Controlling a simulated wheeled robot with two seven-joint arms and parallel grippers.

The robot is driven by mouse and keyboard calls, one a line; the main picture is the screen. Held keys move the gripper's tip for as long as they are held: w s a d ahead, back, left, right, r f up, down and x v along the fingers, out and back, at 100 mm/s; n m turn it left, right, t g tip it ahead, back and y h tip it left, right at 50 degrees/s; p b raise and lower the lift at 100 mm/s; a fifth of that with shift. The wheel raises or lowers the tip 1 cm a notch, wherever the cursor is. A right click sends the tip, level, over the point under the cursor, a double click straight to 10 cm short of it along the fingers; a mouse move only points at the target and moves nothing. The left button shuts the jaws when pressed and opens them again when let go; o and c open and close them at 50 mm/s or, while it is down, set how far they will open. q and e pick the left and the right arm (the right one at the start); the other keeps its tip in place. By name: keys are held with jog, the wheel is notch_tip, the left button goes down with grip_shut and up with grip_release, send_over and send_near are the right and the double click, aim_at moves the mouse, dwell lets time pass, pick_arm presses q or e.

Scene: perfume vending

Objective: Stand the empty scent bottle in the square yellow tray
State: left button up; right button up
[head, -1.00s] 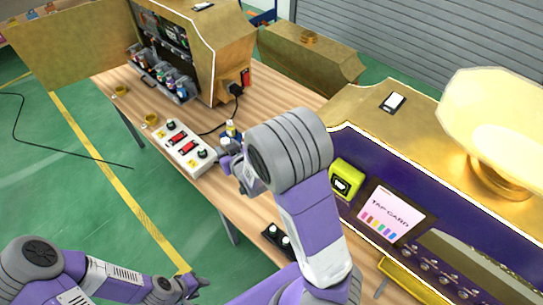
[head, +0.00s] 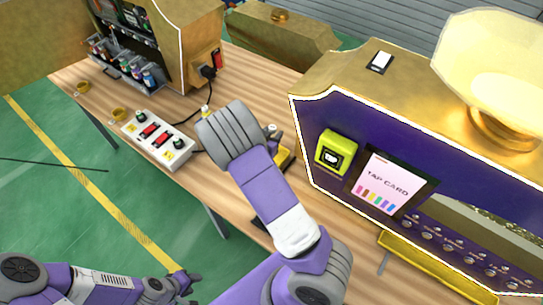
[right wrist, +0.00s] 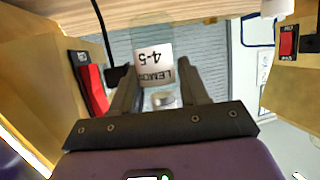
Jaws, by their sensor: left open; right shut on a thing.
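My right gripper (right wrist: 160,95) is shut on a small clear scent bottle (right wrist: 154,66) with a white label reading "LEMON 4-5". The picture is inverted, with the wooden table at the top; the bottle looks upright. In the head view the right gripper (head: 274,134) is partly hidden behind my forearm. Whether the bottle touches the tray cannot be told. My left gripper (head: 188,281) is open and empty at the lower left, over the floor.
A purple and gold machine (head: 330,112) with a card reader stands right of the tray. A white button box (head: 157,140), gold rings (head: 119,115) and another small bottle (head: 205,111) are on the table (head: 255,78). A bottle cabinet (head: 205,35) stands at the back left.

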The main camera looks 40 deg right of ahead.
notch_tip(320, 180, down, 8)
jog(key=shift+w+f+b, duration=0.1)
jog(key=shift+f+b, duration=0.05)
jog(key=shift+b, duration=1.05)
jog(key=shift+f, duration=0.2)
jog(key=o, duration=1.2)
jog(key=shift+r, duration=0.15)
jog(key=shift+a+r, duration=0.1)
jog(key=shift+r, duration=0.1)
jog(key=p+v, duration=0.2)
jog(key=v, duration=0.9)
jog(key=shift+s+a+r, duration=0.1)
jog(key=shift+s+a, duration=0.15)
jog(key=shift+a, duration=0.05)
